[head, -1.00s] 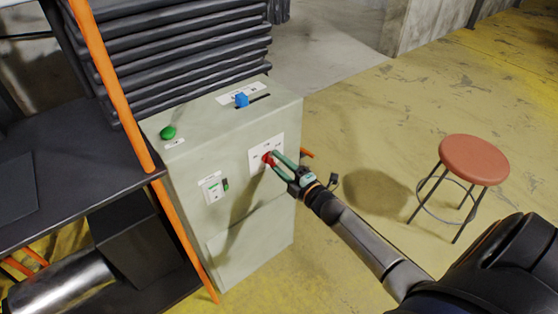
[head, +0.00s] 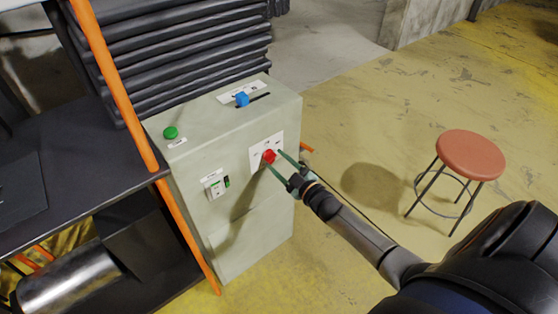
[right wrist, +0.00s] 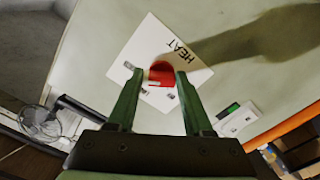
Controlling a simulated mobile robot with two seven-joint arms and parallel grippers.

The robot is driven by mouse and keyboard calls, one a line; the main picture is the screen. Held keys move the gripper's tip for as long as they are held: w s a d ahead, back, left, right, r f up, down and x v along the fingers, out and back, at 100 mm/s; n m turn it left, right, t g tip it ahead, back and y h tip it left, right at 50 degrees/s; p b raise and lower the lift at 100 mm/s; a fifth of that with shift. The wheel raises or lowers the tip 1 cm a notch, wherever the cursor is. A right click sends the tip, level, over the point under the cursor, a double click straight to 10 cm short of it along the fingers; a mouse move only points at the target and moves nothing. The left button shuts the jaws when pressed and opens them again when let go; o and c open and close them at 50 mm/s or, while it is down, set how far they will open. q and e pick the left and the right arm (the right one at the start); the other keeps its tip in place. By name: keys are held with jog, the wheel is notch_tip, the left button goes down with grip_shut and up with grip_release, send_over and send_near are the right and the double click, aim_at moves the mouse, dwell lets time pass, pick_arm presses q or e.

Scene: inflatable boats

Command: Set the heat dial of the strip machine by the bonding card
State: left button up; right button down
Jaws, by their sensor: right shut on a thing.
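The strip machine (head: 225,245) is a pale grey-green cabinet. Its red heat dial (head: 268,156) sits on a white plate on the front face. In the right wrist view the red dial (right wrist: 162,72) shows on the white plate (right wrist: 145,45) marked HEAT, with small marks around it. My right gripper (head: 278,162) has one finger on each side of the dial and is shut on it; the fingers also show in the right wrist view (right wrist: 158,80). The dial's exact setting is too small to read. I cannot make out a bonding card. My left gripper is not in view.
The cabinet also has a green button (head: 170,132), a blue slider knob (head: 241,99) and a small panel with a green light (head: 215,187). An orange post (head: 115,80) and dark bench (head: 75,165) stand left. A red stool (head: 470,155) stands right on open floor.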

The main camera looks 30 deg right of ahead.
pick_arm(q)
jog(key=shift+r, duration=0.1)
pick_arm(e)
jog(key=shift+m, duration=0.7)
jog(key=shift+c, duration=1.5)
grip_release()
pick_arm(q)
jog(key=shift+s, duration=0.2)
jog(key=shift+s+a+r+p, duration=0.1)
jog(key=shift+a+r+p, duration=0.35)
jog(key=shift+p, duration=0.55)
pick_arm(e)
jog(key=s, duration=1.2)
jog(key=shift+s+d, duration=0.25)
jog(key=shift+d, duration=0.2)
